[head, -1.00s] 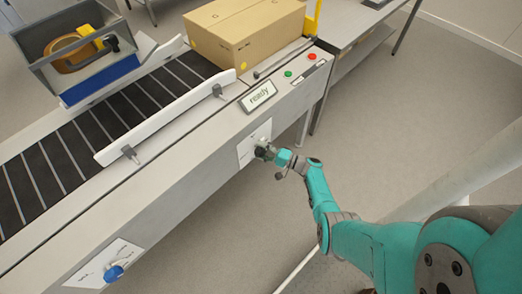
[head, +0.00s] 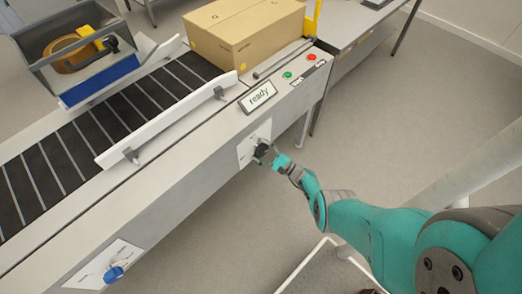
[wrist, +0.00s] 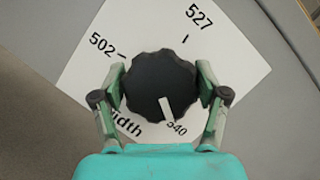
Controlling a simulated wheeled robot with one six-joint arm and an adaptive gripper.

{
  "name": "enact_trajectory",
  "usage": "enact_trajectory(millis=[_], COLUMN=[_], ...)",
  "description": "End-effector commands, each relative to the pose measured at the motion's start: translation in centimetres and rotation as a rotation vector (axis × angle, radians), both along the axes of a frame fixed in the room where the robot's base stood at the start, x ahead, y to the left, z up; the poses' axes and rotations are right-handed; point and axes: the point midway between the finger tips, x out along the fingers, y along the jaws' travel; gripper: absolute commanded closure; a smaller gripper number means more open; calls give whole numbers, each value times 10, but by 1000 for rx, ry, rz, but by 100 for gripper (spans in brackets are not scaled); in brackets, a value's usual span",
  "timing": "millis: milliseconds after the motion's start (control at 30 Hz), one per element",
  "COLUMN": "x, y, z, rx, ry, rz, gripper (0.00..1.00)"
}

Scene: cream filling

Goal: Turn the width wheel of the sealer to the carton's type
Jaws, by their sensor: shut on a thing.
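The width wheel (wrist: 152,82) is a black scalloped knob on a white plate (wrist: 230,60) with the marks 502, 527 and 540. Its white pointer points down in the wrist view, towards 540. My gripper (wrist: 160,74) is shut on the wheel, one finger on each side. In the head view my gripper (head: 267,154) is at the plate on the sealer's front side (head: 190,195). The carton (head: 245,38) is a closed brown box with a yellow round sticker, on the far end of the belt. Its small print is not readable.
A display (head: 259,96) reads "ready". Green and red buttons (head: 299,65) sit right of it. A blue knob (head: 113,273) is on another plate at the lower left. A tape unit (head: 80,50) stands over the belt.

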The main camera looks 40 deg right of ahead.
Motion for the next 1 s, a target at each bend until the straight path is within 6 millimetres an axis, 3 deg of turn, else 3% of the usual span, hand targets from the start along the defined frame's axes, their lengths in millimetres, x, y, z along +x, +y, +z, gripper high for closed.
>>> enact_trajectory(millis=[533,567,633,667,1000], x=[0,0,0,0,-1], y=[0,0,0,0,0], z=[-1,0,0,0,-1], rx=[27,27,27,27,26], ry=[3,3,3,3,2], rz=[-1,-1,-1,-1,-1], gripper=[61,22,4,1,1])
